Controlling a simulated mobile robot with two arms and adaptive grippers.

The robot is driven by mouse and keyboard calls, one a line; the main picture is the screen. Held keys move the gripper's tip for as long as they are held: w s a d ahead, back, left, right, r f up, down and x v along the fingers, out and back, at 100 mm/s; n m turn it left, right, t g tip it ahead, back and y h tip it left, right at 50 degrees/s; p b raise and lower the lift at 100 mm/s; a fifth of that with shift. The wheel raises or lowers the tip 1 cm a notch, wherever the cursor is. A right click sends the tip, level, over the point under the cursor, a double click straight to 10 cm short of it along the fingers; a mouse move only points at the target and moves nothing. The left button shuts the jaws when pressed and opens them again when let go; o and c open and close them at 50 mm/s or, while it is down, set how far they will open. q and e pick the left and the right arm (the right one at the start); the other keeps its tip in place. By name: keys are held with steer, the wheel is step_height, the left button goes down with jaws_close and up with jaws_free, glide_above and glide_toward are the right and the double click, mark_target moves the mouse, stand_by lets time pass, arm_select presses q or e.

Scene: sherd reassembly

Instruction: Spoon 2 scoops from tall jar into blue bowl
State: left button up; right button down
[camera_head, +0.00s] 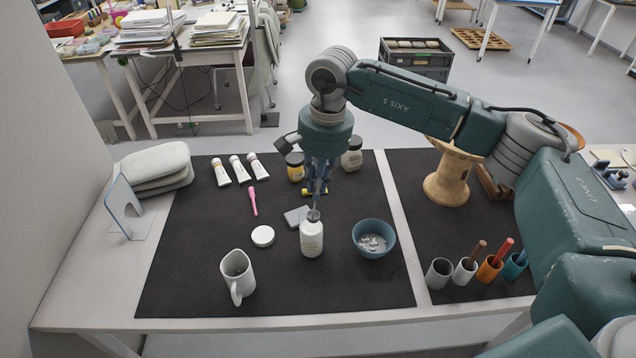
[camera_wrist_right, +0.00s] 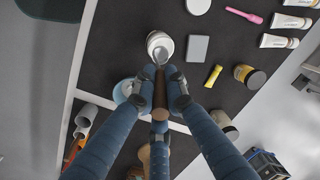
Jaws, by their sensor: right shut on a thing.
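The tall white jar (camera_head: 312,240) stands upright and open on the black mat. Its rim also shows in the right wrist view (camera_wrist_right: 153,35). The blue bowl (camera_head: 361,245) stands just right of the jar and holds pale grey bits; in the right wrist view it is partly hidden behind my fingers (camera_wrist_right: 119,92). My right gripper (camera_head: 318,187) points down above the jar. It is shut on a spoon with a brown handle (camera_wrist_right: 160,92). The spoon's metal end (camera_wrist_right: 161,54) is at the jar's mouth; I cannot tell how deep it reaches. My left gripper is out of view.
Small jars (camera_head: 352,155) stand behind. Several cups with tools (camera_head: 489,269) stand at the right.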

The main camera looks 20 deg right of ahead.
steer(key=shift+w+a+f+b, duration=0.1)
steer(key=shift+f+b, duration=0.85)
steer(key=shift+f, duration=0.4)
steer(key=shift+w+a+f+b, duration=0.1)
steer(key=shift+f+b, duration=0.8)
steer(key=shift+f, duration=0.45)
steer(key=shift+r, duration=0.1)
steer(key=shift+s+d+r+p, duration=0.15)
steer(key=shift+r+p, duration=0.95)
steer(key=shift+r, duration=1)
steer(key=shift+s+d+r+p, duration=0.15)
steer(key=shift+r+p, duration=0.95)
steer(key=shift+r, duration=1)
steer(key=shift+r+p, duration=0.85)
steer(key=shift+r, duration=0.9)
steer(key=shift+w, duration=0.1)
